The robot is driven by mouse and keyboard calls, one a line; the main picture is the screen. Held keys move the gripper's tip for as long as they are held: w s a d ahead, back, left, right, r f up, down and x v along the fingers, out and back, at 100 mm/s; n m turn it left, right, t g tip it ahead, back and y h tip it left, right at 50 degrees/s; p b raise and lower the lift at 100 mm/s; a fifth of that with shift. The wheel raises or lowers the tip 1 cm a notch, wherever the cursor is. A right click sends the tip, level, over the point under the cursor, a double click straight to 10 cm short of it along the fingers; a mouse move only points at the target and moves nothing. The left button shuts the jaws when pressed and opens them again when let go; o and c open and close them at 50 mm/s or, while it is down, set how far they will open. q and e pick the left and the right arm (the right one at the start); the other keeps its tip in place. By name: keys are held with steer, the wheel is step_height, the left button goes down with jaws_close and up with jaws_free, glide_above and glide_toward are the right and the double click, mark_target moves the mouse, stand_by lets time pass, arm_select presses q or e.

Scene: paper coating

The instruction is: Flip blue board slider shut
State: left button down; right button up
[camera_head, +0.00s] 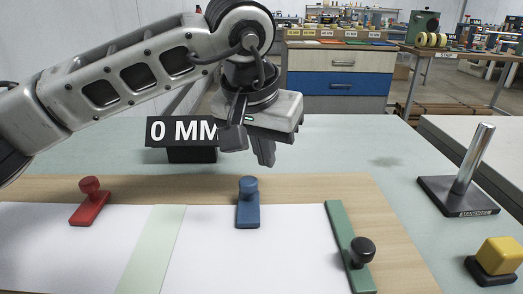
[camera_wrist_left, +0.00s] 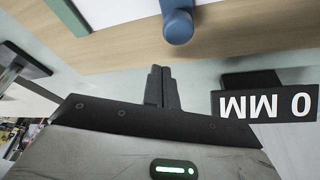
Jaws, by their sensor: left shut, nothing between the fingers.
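The blue board slider (camera_head: 248,208) is a short flat bar with a round knob at its far end. It lies across the far edge of the white paper (camera_head: 205,255), its knob over the bare wooden board (camera_head: 325,188). It also shows in the left wrist view (camera_wrist_left: 178,25), at the top edge and partly cut off. My left gripper (camera_head: 266,160) hangs above and just beyond the board's far edge, apart from the slider. In the left wrist view its fingers (camera_wrist_left: 162,72) are together and empty. My right gripper is not in view.
A red slider (camera_head: 90,205) lies angled at left. A green bar (camera_head: 347,240) with a black knob (camera_head: 362,250) lies at right. A "0 MM" sign (camera_head: 175,132) stands behind the board. A metal post stand (camera_head: 462,190) and a yellow block (camera_head: 500,255) are at right.

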arm_select(q)
steer(key=shift+w+d+r, duration=0.1)
steer(key=shift+w+r, duration=0.1)
steer(key=shift+r, duration=0.3)
steer(key=shift+w+d+r, duration=0.1)
steer(key=shift+w+r, duration=0.05)
steer(key=shift+r, duration=0.3)
steer(key=v, duration=0.8)
steer(key=shift+s+a+p, duration=0.2)
steer(key=shift+s+p, duration=0.1)
steer(key=shift+p, duration=0.15)
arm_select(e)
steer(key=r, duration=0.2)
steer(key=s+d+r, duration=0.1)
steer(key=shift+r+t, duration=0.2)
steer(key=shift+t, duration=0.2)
arm_select(q)
steer(key=shift+r, duration=0.15)
